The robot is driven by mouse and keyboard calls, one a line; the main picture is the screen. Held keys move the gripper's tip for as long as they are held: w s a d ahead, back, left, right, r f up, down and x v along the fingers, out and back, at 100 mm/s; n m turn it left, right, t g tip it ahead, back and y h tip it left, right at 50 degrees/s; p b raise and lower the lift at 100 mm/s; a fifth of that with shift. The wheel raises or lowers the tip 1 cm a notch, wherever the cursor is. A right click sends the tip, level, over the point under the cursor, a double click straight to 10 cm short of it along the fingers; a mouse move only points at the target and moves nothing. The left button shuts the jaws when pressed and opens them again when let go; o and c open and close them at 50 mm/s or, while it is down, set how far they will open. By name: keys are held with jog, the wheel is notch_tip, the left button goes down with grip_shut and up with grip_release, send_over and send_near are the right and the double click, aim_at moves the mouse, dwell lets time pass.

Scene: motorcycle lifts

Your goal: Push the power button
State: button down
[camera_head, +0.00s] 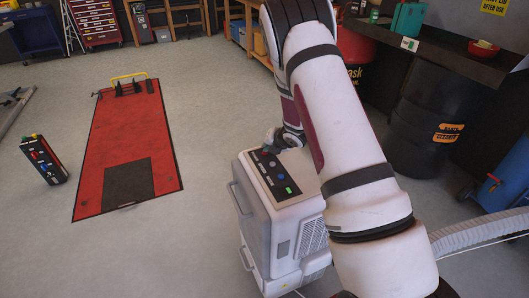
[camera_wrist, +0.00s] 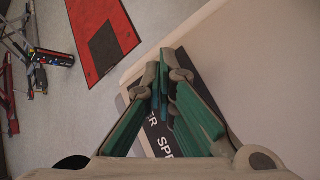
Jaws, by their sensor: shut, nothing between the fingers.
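A white cabinet-like machine (camera_head: 268,218) stands on the floor, with a dark control panel (camera_head: 273,177) on its top. The panel carries a green button (camera_head: 289,190) and a blue one (camera_head: 280,178); a small red spot shows nearer the gripper. My gripper (camera_head: 273,147) is shut and empty, at the panel's far end. In the wrist view, my gripper (camera_wrist: 166,72) covers much of the panel (camera_wrist: 158,135), where parts of words, "ER" and "SPE", show. Which button is the power button I cannot tell, and contact is not clear.
A red motorcycle lift (camera_head: 120,140) lies on the floor to the left, beside a black control box (camera_head: 43,160). A grey hose (camera_head: 480,230) runs at lower right.

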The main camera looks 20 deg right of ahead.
dwell(0.6)
jog(key=shift+r, duration=0.45)
jog(key=shift+r+p, duration=1.75)
jog(key=shift+r, duration=1.25)
